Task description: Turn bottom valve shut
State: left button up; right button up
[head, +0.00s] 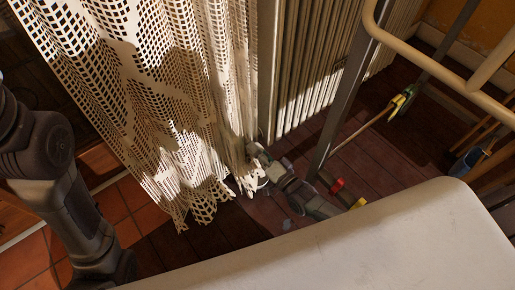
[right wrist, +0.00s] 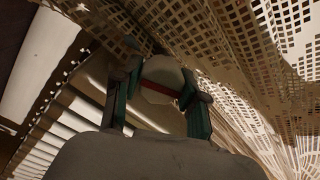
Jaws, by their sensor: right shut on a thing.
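The bottom valve (right wrist: 160,78) is a pale rounded knob with a red band, seen in the right wrist view. My right gripper (right wrist: 166,92) has one finger on each side of the knob and is shut on it. In the head view my right gripper (head: 256,168) is low at the radiator's foot, beside the curtain hem, and the knob is hard to make out there. My left arm comes down the left side of the head view, and its gripper is out of the picture.
A lace curtain (head: 150,90) hangs left of the radiator (head: 310,65), close against my right gripper. It also hangs over the wrist view (right wrist: 240,50). A white rounded surface (head: 380,240) fills the foreground. A broom (head: 402,100) lies at the right. Dark floorboards (head: 375,160) lie between.

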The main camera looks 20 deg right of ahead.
jog(key=m, duration=0.3)
jog(key=shift+f+m, duration=0.1)
jog(key=shift+m, duration=0.8)
jog(key=o, duration=1.1)
jog(key=shift+o, duration=0.2)
jog(key=v, duration=1.2)
jog(key=shift+a, duration=0.1)
